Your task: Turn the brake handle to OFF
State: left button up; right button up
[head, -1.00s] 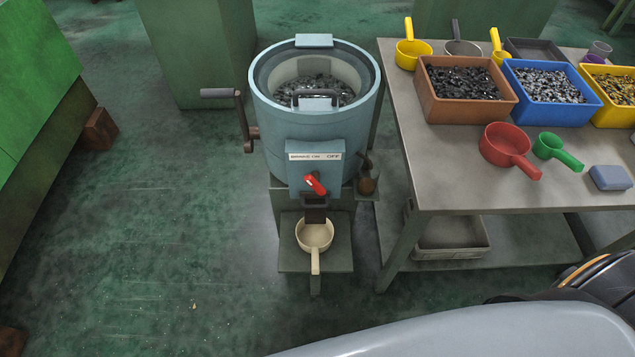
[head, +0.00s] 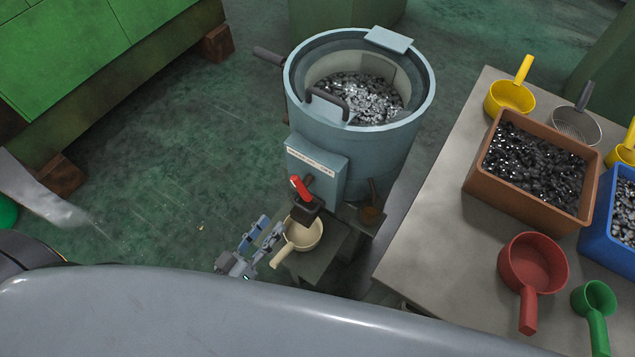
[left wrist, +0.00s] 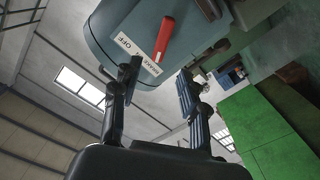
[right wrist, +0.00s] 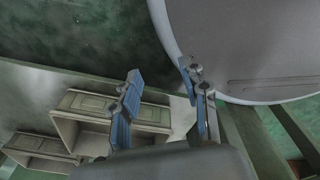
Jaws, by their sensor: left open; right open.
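The red brake handle (head: 300,187) sits on the front of the blue-grey machine (head: 318,177), below a white label (head: 310,162). My left gripper (head: 262,233) is below and left of the handle in the head view, beside the cream scoop. In its wrist view the gripper (left wrist: 158,76) is open, its fingers short of the handle, with nothing between them. My right gripper (right wrist: 160,74) is open and empty, away from the machine.
A cream scoop (head: 305,236) rests under the machine's outlet. A crank (head: 268,55) sticks out at the machine's far left. The table (head: 440,215) at right holds a brown bin (head: 475,178), a blue bin (head: 606,240) and several scoops. The floor left of the machine is clear.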

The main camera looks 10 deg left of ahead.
pick_arm(q)
send_near(298, 190)
jog(key=w, duration=0.2)
jog(key=x, duration=0.5)
jog(key=p+x, duration=0.1)
jog(key=x, duration=0.2)
jog(key=shift+s+d, duration=0.1)
jog(key=shift+d, duration=0.2)
jog(key=shift+w+d, duration=0.2)
jog(key=shift+w, duration=0.35)
jog(key=shift+f, duration=0.1)
pick_arm(e)
jog(key=shift+s+a+r, duration=0.35)
jog(key=shift+r, duration=0.15)
jog(key=shift+a, duration=0.1)
pick_arm(q)
grip_shut()
pick_arm(e)
jog(key=shift+a, duration=0.55)
